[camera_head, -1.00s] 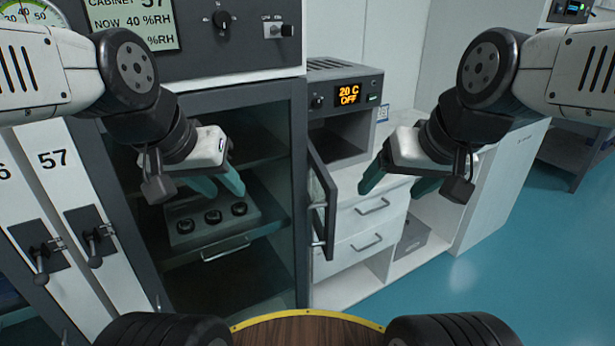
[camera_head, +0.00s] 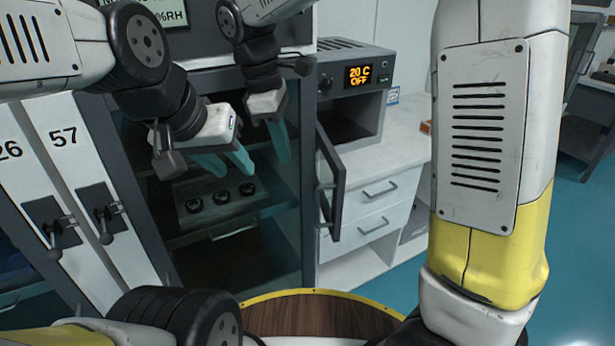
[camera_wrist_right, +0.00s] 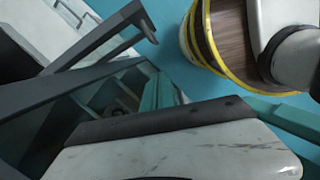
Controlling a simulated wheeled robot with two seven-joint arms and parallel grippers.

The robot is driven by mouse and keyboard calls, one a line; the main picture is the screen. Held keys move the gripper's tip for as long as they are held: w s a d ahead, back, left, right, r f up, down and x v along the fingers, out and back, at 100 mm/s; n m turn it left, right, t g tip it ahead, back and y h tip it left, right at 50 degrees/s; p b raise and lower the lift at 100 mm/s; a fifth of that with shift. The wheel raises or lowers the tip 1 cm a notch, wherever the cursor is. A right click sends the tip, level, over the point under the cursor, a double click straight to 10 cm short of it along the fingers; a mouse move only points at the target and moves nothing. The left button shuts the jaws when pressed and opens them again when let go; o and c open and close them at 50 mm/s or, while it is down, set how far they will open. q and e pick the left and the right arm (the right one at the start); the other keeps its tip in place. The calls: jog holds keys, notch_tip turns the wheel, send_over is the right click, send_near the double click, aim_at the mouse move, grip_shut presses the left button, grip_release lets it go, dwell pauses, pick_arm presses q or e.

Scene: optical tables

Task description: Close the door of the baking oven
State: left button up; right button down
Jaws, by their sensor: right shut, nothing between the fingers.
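The baking oven (camera_head: 375,57) is a grey box with an orange "20 C OFF" display, on a white counter. Its dark door (camera_head: 326,158) stands open, swung out from the oven's left side, with a bar handle on it. My right gripper (camera_head: 282,150) is shut and empty, left of the door and in front of the tall cabinet, apart from the door. Its teal fingers also show in the right wrist view (camera_wrist_right: 158,95). My left gripper (camera_head: 226,170) is open and empty, further left.
A tall dark cabinet (camera_head: 310,235) with shelves stands left of the oven; a tray with black knobs (camera_head: 220,195) sits inside it. White drawers (camera_head: 373,200) are under the oven. White lockers (camera_head: 75,165) stand at the left. Blue floor is clear at the right.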

jog(key=d+f+n, duration=0.1)
jog(key=d+f, duration=0.3)
jog(key=f, duration=0.6)
jog(key=shift+w+d+f+h, duration=0.15)
jog(key=shift+d+f+h, duration=0.1)
jog(key=shift+h, duration=0.05)
jog(key=shift+d, duration=0.1)
